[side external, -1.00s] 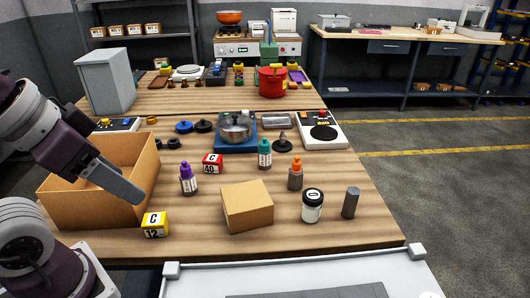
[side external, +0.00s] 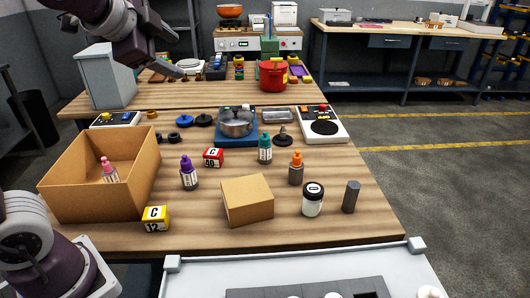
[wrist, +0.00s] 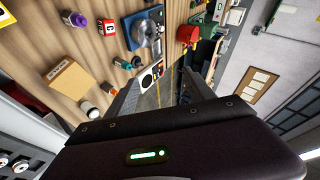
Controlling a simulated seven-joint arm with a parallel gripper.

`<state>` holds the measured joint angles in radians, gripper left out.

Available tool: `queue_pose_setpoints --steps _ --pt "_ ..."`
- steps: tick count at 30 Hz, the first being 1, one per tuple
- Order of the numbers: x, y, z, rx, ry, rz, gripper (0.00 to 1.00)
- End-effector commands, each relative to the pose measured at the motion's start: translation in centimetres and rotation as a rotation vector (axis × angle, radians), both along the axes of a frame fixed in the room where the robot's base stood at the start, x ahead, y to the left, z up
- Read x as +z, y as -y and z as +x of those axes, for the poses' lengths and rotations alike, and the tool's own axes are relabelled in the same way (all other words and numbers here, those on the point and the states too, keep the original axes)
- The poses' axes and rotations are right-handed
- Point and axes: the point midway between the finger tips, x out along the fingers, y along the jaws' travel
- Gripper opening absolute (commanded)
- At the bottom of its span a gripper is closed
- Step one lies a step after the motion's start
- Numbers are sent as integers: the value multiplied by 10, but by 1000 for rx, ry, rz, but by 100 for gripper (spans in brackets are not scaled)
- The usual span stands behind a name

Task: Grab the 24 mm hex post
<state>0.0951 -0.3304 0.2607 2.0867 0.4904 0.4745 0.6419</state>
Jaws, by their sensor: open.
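The hex post, a dark grey upright prism (side external: 351,197), stands on the wooden table near its front right corner in the side external view. It stands just right of a white jar with a black lid (side external: 312,202), with a small gap between them. I cannot make out the post in the wrist view. My gripper (side external: 178,69) is raised over the back left of the table, far from the post. It is open, and I see nothing held. In the wrist view its fingers (wrist: 160,95) extend from the dark wrist body.
An orange-capped bottle (side external: 296,168) and a closed cardboard box (side external: 247,202) stand left of the jar. An open carton (side external: 100,196) holds a pink-capped bottle (side external: 109,171). A scale-like device (side external: 322,125) stands behind. The table right of the post is clear.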

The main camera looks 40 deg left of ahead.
Motion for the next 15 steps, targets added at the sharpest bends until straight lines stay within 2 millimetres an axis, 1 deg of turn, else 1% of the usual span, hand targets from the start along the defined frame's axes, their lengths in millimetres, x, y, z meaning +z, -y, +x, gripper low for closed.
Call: queue_pose_setpoints --steps 1,2,3,5,6,8,9,11,12,14,15 --pt "4 -13 29 -84 6 153 62" --pt "8 -20 46 -142 12 258 62" --pt "12 -26 67 -223 14 399 62" --pt "15 -33 97 -345 11 609 62" --pt "15 -33 115 -430 6 748 62" --pt "12 -31 139 -560 -7 947 62" --pt "8 -28 154 -649 -15 1076 62" --pt "-1 -20 172 -785 -30 1259 62" --pt "-9 -14 182 -878 -38 1377 62" --pt "-24 -3 195 -1024 -46 1543 62" --pt "-36 5 201 -1123 -50 1649 62"
